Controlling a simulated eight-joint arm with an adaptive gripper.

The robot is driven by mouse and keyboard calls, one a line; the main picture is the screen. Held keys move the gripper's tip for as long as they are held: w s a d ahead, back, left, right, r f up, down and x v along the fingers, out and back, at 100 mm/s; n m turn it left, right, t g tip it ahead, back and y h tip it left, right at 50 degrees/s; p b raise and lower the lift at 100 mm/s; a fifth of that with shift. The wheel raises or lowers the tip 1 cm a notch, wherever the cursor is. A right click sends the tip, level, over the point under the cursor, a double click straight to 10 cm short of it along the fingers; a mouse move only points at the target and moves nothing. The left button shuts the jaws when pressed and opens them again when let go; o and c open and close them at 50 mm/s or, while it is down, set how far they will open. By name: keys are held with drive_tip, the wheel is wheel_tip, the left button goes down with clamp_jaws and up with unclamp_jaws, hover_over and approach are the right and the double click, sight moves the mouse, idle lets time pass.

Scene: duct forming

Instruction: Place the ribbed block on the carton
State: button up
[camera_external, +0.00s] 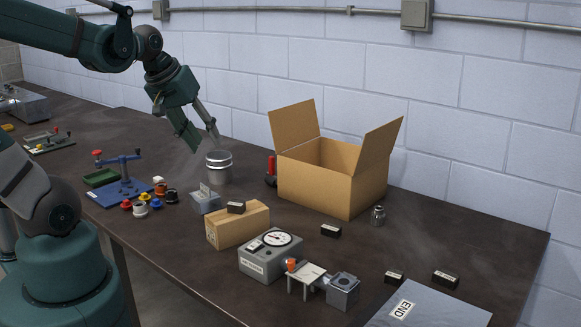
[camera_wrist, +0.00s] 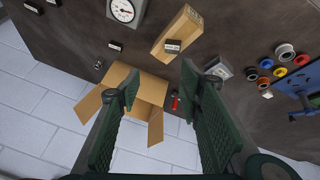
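No thing is clearly a ribbed block at this size. Small dark blocks with pale labels are in view: one (camera_external: 236,207) lies on a closed tan carton (camera_external: 238,229), and it also shows in the wrist view (camera_wrist: 173,46). Others lie on the table, such as one (camera_external: 331,230) right of the carton. A large open cardboard box (camera_external: 315,185) stands behind with its flaps up. My gripper (camera_external: 200,142) is open and empty, raised above the table near a silver ribbed can (camera_external: 219,167). In the wrist view its spread fingers (camera_wrist: 160,84) overlap the open box (camera_wrist: 150,88).
A gauge box (camera_external: 270,256), a small white stand (camera_external: 306,274) and a grey block (camera_external: 343,292) stand at the front. A blue fixture (camera_external: 122,188) and several coloured knobs lie left. A plate marked END (camera_external: 425,308) is front right. The wall is close behind.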

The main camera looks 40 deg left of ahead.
drive_tip(key=s+m, duration=0.1)
drive_tip(key=s+r+m+t, duration=0.1)
drive_tip(key=m, duration=0.1)
drive_tip(key=d+m, duration=0.1)
drive_tip(key=shift+s+d+r+m, duration=0.1)
drive_tip(key=shift+s+r+m, duration=0.2)
drive_tip(key=shift+s+r, duration=0.1)
